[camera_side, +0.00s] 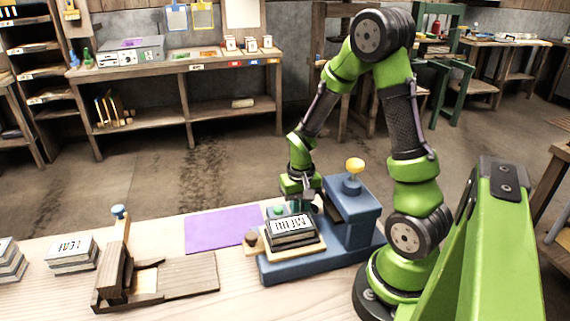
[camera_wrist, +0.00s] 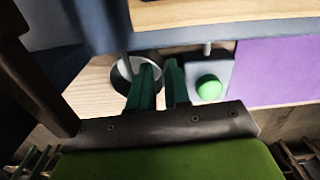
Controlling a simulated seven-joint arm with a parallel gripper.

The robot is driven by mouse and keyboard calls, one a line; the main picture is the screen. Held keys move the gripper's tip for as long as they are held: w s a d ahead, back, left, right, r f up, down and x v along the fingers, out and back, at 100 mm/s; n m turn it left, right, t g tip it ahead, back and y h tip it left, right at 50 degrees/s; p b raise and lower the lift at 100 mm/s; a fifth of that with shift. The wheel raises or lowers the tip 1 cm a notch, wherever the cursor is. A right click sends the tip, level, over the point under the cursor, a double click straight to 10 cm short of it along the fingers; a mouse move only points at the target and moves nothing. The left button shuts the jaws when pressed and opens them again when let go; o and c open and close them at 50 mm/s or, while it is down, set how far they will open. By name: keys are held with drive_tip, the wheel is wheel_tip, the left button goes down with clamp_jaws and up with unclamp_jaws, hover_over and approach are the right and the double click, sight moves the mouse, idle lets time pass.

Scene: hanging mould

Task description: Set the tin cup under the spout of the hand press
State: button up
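In the wrist view a round, dark metal cup (camera_wrist: 117,76), which looks like the tin cup, stands close against the blue hand press (camera_wrist: 190,36). My gripper (camera_wrist: 165,68) has its two teal fingers close together at the cup's right rim. One finger is over the cup's opening and the other outside, with the wall seemingly pinched between them. A grey rod (camera_wrist: 127,66), possibly the spout, comes down at the cup. In the side view the hand press (camera_side: 356,240) has a yellow knob, and my gripper (camera_side: 306,207) is behind its black plate; the cup is hidden there.
A grey block with a green knob (camera_wrist: 208,88) sits just right of my fingers. A purple mat (camera_side: 222,229) lies left of the press. A wooden fixture (camera_side: 150,275) and stacked blocks (camera_side: 72,253) stand further left on the bench.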

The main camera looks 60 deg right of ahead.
drive_tip(key=shift+r, duration=0.1)
wheel_tip(320, 180, up, 12)
drive_tip(key=s+a+r+n+t+y, duration=0.1)
drive_tip(key=s+a+r+n+t, duration=0.1)
drive_tip(key=a+r, duration=0.3)
drive_tip(key=s+a+r+n+t+y, duration=0.1)
drive_tip(key=a+r+t, duration=0.4)
drive_tip(key=a, duration=0.6)
drive_tip(key=shift+s+r+n, duration=0.5)
drive_tip(key=shift+s+n, duration=0.1)
drive_tip(key=shift+s, duration=0.2)
